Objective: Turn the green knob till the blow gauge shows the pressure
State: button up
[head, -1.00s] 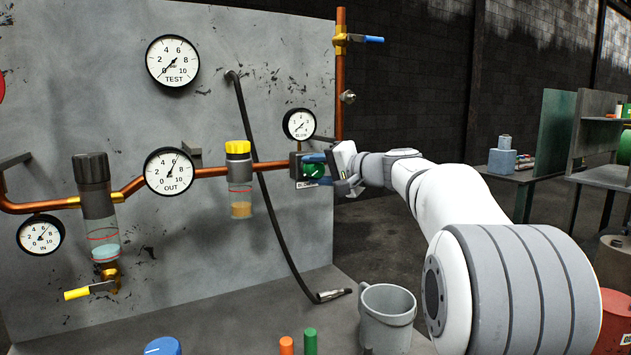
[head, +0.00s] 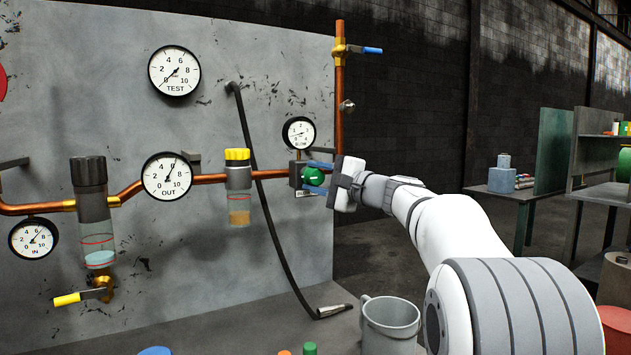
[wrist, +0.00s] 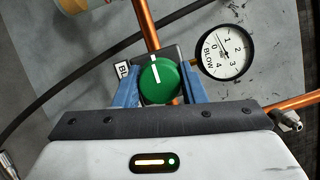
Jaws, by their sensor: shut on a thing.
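The green knob (head: 313,177) sits on a dark regulator body on the copper pipe, at the panel's right side. In the wrist view the knob (wrist: 160,82) shows a white mark pointing up, slightly left. My gripper (head: 318,179) is shut on the knob, with one blue finger (wrist: 128,88) on each side. The blow gauge (head: 299,132) is just above the knob. In the wrist view this gauge (wrist: 224,52) is tilted, and its needle seems to lie between 0 and 1; the exact value is hard to read.
The test gauge (head: 174,71), out gauge (head: 167,176) and in gauge (head: 34,238) are further left. A black hose (head: 265,205) hangs left of the knob. A grey mug (head: 391,326) stands below my arm. A blue-handled valve (head: 358,49) is above.

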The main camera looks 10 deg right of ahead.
jog(key=shift+f, duration=0.1)
jog(key=o, duration=1)
jog(key=shift+d, duration=0.1)
jog(key=v, duration=0.7)
jog(key=shift+s+d, duration=0.2)
jog(key=shift+s, duration=0.1)
